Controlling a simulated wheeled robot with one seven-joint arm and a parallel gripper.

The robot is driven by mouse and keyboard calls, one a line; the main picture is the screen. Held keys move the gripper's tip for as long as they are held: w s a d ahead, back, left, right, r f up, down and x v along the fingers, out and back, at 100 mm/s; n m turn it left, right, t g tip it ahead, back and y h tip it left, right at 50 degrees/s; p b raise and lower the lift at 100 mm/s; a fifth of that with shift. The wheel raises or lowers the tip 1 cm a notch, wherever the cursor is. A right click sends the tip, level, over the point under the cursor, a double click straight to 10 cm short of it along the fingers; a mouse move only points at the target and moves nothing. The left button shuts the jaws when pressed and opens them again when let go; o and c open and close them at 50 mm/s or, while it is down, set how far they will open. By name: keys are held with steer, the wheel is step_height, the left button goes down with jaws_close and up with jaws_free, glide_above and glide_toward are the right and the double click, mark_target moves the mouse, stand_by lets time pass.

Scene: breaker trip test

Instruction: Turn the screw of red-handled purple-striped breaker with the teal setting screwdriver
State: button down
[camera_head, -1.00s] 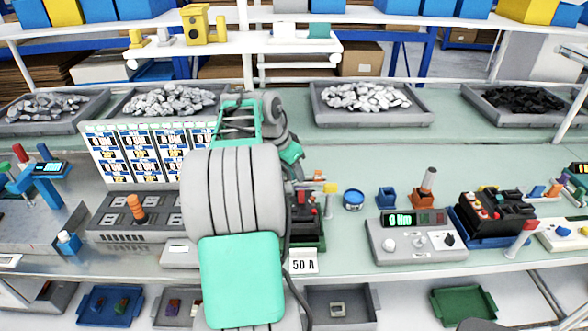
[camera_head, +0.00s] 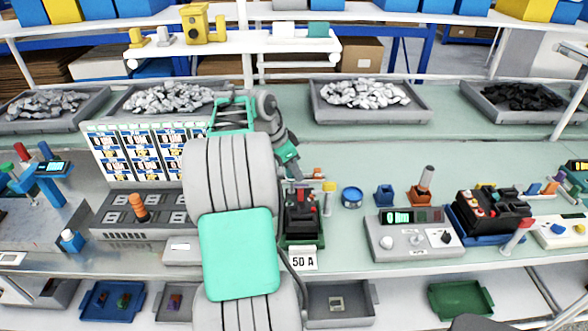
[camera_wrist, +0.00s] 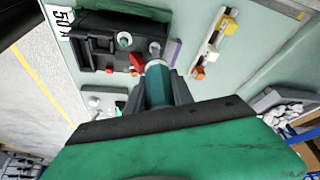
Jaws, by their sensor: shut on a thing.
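In the wrist view, my gripper (camera_wrist: 159,84) is shut on the teal setting screwdriver (camera_wrist: 158,92). The screwdriver points away from the camera towards the black breaker unit (camera_wrist: 95,40). In the head view, my gripper (camera_head: 293,172) is above the breaker unit (camera_head: 303,212), which stands behind the "50 A" card (camera_head: 303,258).
A post with a yellow top (camera_head: 328,195) stands close right of the breaker unit, with a blue round tin (camera_head: 352,197) beyond. A grey meter box (camera_head: 415,235) stands further right. A grey panel with an orange knob (camera_head: 140,208) is at left. Bench between tin and unit is narrow.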

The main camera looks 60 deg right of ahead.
steer(key=shift+r+m+p, duration=0.15)
steer(key=shift+m+p, duration=0.35)
steer(key=shift+m, duration=0.5)
steer(key=shift+g+y+p, duration=0.3)
steer(key=shift+p, duration=0.05)
steer(key=shift+m+p, duration=0.55)
steer(key=shift+m, duration=0.15)
steer(key=shift+a+m+g, duration=0.1)
steer(key=shift+m+g, duration=0.2)
steer(key=shift+s+y+p, duration=0.1)
steer(key=shift+y+p, duration=0.2)
steer(key=shift+p, duration=0.05)
steer(key=shift+m+y+p, duration=0.3)
steer(key=shift+m+p, duration=0.3)
steer(key=shift+m, duration=0.4)
